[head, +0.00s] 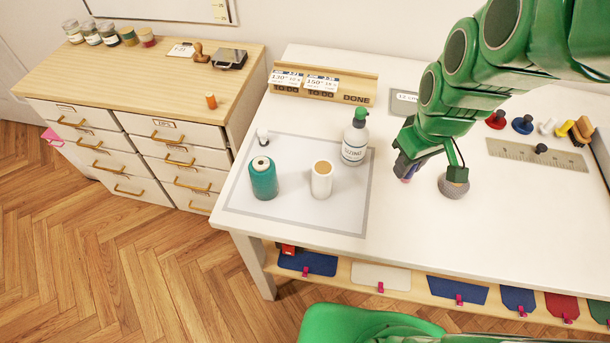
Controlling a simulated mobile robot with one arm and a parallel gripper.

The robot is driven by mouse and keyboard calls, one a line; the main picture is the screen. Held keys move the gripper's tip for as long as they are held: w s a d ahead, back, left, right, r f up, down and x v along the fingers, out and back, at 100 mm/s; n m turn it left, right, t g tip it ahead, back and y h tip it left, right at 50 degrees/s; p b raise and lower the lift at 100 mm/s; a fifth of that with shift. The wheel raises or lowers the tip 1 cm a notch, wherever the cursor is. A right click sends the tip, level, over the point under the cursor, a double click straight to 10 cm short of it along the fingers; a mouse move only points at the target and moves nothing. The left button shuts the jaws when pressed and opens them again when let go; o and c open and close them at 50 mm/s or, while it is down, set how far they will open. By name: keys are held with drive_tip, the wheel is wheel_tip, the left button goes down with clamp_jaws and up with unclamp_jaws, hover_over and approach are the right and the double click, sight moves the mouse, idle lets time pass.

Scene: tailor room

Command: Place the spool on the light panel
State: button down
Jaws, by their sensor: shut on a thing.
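The pale, grey-bordered square that looks like the light panel (235,193) lies flat at the left of the white table. On it stand a teal thread spool (263,181), a cream cylinder (321,182) that may be a spool, and a pump bottle (355,140). A small white and dark piece (262,137) stands at its back left. My gripper (407,175) points down over the table, right of the panel. It is shut on a small purplish thing, probably a spool, mostly hidden by the fingers. I cannot tell whether that thing touches the table.
A grey rounded object (453,186) sits close to the right of my gripper. A wooden card rack (322,88) is at the back. A ruler (535,155) and several small coloured pieces are at the right. A drawer cabinet (160,75) stands left. The panel's front strip is clear.

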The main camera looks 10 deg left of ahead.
drive_tip(key=a+n, duration=0.1)
drive_tip(key=a, duration=0.4)
drive_tip(key=a+n, duration=0.1)
drive_tip(key=a, duration=0.5)
drive_tip(key=s+a+n, duration=0.1)
drive_tip(key=a+n, duration=0.1)
drive_tip(key=a, duration=0.4)
drive_tip(key=shift+s+a, duration=0.1)
drive_tip(key=a, duration=0.2)
hover_over(292, 155)
drive_tip(key=s+d, duration=0.1)
wheel_tip(292, 155, down, 9)
drive_tip(key=shift+s+r, duration=0.1)
drive_tip(key=shift+r, duration=0.1)
drive_tip(key=shift+w+a+f, duration=0.3)
drive_tip(key=shift+w+f, duration=0.25)
drive_tip(key=shift+f, duration=1.7)
drive_tip(key=shift+f, duration=0.2)
drive_tip(key=c, duration=0.9)
unclamp_jaws()
